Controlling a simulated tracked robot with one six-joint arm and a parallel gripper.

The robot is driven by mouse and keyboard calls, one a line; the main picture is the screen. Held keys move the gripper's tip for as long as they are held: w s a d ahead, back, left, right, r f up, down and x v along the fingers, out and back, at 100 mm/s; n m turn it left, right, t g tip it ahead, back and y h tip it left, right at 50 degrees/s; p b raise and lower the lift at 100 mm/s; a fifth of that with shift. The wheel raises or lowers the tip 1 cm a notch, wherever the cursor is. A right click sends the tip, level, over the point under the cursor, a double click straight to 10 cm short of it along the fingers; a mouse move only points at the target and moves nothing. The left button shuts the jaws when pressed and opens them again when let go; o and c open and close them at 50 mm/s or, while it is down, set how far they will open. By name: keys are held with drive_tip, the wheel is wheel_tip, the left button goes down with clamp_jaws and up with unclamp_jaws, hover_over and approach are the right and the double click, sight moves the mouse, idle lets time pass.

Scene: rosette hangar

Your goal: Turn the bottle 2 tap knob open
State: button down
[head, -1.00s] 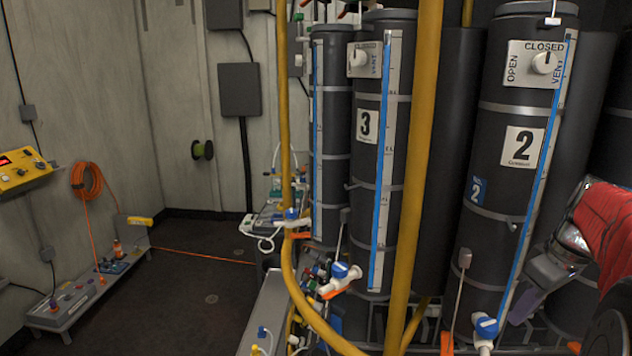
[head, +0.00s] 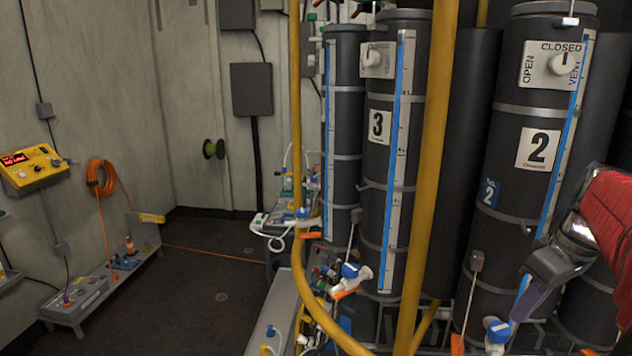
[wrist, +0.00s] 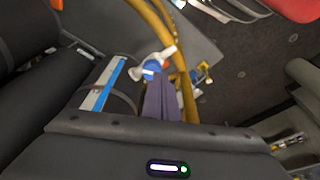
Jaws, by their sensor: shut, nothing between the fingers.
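Bottle 2 (head: 515,190) is a tall dark cylinder at the right of the head view. Low on it is a tap with a blue knob (head: 497,330) and white body. High on it is a white plate (head: 538,70) marked OPEN, CLOSED and VENT, with a round white knob (head: 563,64). My gripper (head: 516,312) is shut and empty, pointing down just right of the blue knob. In the wrist view the purple-grey fingers (wrist: 160,82) end beside a blue and white tap (wrist: 152,68), partly covering it. I cannot tell whether they touch or how the blue knob is turned.
Bottle 3 (head: 385,180) stands left of bottle 2, with its own blue tap (head: 351,271). An orange handle (head: 457,344) hangs left of the tap. Open floor (head: 200,300) lies at the left.

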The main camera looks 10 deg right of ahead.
sight(499, 331)
drive_tip(key=shift+f, duration=0.15)
wheel_tip(499, 331, down, 7)
idle(0.8)
drive_tip(key=shift+w+d, duration=0.1)
drive_tip(key=shift+d, duration=0.75)
idle(0.6)
drive_tip(key=shift+w+d, duration=0.35)
drive_tip(key=shift+d, duration=0.3)
idle(0.5)
drive_tip(key=shift+s, duration=0.1)
drive_tip(key=shift+s+d, duration=0.25)
drive_tip(key=shift+r, duration=0.25)
